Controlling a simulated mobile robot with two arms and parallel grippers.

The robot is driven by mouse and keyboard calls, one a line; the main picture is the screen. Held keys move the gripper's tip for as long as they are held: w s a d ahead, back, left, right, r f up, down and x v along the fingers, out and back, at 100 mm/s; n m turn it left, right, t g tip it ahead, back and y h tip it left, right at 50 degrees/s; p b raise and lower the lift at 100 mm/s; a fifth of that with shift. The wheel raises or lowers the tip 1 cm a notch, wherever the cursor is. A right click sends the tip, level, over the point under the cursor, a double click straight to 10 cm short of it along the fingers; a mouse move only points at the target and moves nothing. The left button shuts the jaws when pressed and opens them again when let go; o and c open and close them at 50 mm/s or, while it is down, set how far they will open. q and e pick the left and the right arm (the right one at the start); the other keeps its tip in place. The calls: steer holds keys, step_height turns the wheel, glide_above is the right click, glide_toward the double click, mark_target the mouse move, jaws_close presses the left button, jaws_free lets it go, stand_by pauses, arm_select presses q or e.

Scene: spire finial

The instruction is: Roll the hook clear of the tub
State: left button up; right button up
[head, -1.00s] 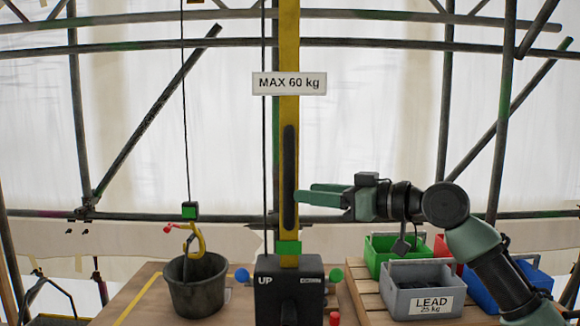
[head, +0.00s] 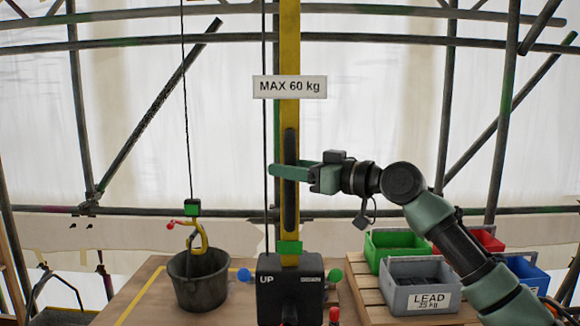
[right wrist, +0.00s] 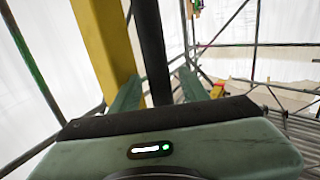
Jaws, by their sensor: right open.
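The yellow hook (head: 204,236) hangs on a thin line under a dark block with a green face (head: 192,207). Its lower end overlaps the rim of the dark tub (head: 200,290); I cannot tell whether it is inside or touching. My right gripper (head: 274,171) is open at the yellow mast (head: 289,60). In the right wrist view, the black bar (right wrist: 153,50) on the mast stands between the two green fingers (right wrist: 155,95), and contact is unclear. My left gripper is out of view.
A black control box marked UP (head: 290,292) stands at the mast's foot. To the right are a grey LEAD box (head: 428,302), a green crate (head: 396,239) and a blue crate (head: 530,270). Scaffold poles cross behind.

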jaws_close()
stand_by(1.4)
